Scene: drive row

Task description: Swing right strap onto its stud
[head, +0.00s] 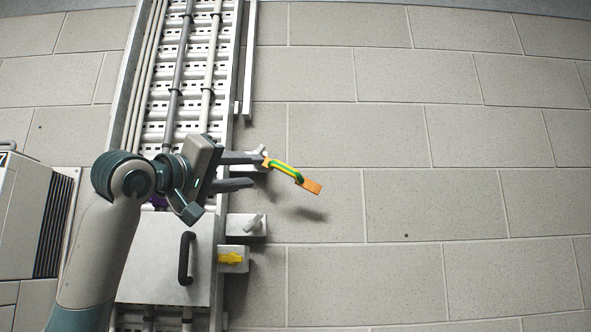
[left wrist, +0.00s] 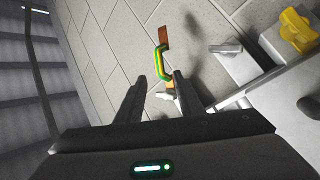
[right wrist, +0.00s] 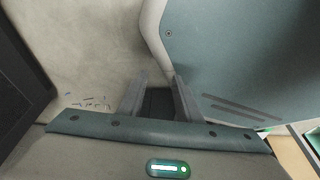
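The strap (head: 285,169) is a green-and-yellow band with copper-coloured end tabs. Its left end meets the upper white stud block (head: 262,150), and its free tab points right and down over the floor, casting a shadow. It also shows in the left wrist view (left wrist: 162,58). A second white block with a slanted stud (head: 254,223) lies below, apart from the free tab; the left wrist view shows it too (left wrist: 235,55). My left gripper (head: 256,170) is open, its fingers left of the strap, with nothing seen held. My right gripper (right wrist: 159,85) is open and empty.
A yellow knob (head: 231,259) sits on a pale block below the studs. A grey cover with a dark handle (head: 186,258) and a cable tray (head: 180,70) lie left. A vented cabinet (head: 30,220) is far left. Tiled surface on the right is clear.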

